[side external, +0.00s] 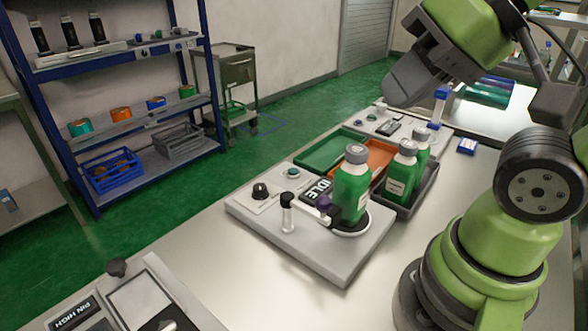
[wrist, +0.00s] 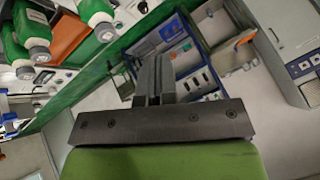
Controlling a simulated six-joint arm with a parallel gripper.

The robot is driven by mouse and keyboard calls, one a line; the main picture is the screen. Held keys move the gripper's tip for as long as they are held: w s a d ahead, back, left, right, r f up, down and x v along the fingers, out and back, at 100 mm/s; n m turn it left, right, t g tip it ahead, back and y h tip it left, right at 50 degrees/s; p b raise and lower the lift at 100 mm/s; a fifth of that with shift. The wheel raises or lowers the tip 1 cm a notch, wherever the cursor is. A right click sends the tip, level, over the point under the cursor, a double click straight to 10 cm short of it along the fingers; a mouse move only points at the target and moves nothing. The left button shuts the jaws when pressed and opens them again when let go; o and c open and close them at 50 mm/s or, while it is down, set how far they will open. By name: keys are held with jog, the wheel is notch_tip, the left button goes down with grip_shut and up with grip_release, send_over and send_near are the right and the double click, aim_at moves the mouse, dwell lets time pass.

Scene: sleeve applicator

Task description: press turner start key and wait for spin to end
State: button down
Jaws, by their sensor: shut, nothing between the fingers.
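The turner is a grey base (side external: 300,245) on the bench in the side view. Its small display (side external: 317,190) reads IDLE. My gripper (wrist: 153,75) is shut and empty in the wrist view. In the side view it is raised above the bench, away from the turner.
Two more green bottles (side external: 401,174) stand in a dark tray right of the turner, near orange (side external: 376,154) and green (side external: 330,150) trays. A PIN HIGH device (side external: 140,298) is at front left. A blue shelf (side external: 130,125) stands behind.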

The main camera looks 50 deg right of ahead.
jog(key=w+d+n+h, duration=0.35)
jog(key=w+d, duration=0.35)
jog(key=w, duration=0.3)
jog(key=n+t+y, duration=0.2)
jog(key=n+y, duration=0.2)
jog(key=n, duration=0.8)
send_over(293, 171)
notch_tip(293, 171, down, 16)
jog(key=shift+f+h, duration=0.1)
jog(key=shift+h, duration=0.15)
jog(key=shift+f, duration=4.4)
jog(key=shift+s+f, duration=0.1)
jog(key=shift+f, duration=0.05)
jog(key=shift+f, duration=0.3)
